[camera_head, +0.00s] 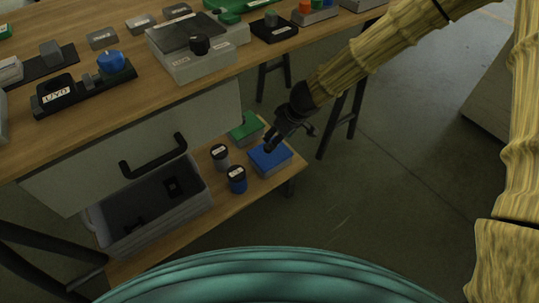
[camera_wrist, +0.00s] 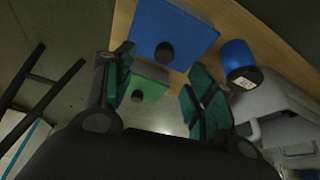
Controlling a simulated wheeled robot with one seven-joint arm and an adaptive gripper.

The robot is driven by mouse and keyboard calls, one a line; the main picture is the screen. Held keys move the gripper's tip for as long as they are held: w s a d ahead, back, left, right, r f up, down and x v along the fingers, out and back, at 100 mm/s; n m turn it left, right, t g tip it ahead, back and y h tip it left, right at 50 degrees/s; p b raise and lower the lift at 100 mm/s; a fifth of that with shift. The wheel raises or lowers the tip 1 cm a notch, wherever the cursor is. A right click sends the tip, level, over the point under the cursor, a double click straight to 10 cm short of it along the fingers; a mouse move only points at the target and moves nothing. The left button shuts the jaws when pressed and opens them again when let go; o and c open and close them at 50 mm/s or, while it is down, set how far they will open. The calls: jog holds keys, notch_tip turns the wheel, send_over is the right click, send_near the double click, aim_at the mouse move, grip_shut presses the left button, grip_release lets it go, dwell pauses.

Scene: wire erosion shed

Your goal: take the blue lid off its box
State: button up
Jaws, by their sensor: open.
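The blue lid (camera_head: 271,155) lies on its grey box (camera_head: 275,170) at the right end of the low wooden shelf. No contact with the lid can be made out.
A green-lidded box (camera_head: 246,128) stands behind the blue one. A blue jar (camera_head: 237,180) and a grey jar (camera_head: 220,157) stand left of it. A grey bin (camera_head: 150,215) is farther left. The cluttered bench top (camera_head: 135,95) and drawer overhang the shelf. Open floor lies right.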

aim_at(270, 151)
jog(key=x, duration=0.3)
jog(key=shift+f+b, duration=0.2)
jog(key=shift+b, duration=0.15)
jog(key=shift+a+b+x, duration=0.2)
jog(key=shift+b+x, duration=0.3)
jog(key=shift+x, duration=0.85)
jog(key=shift+a+b+x, duration=0.2)
jog(key=shift+b+x, duration=0.25)
jog(key=shift+x, duration=0.9)
jog(key=shift+s+r, duration=0.15)
jog(key=shift+s, duration=0.05)
jog(key=c, duration=1.2)
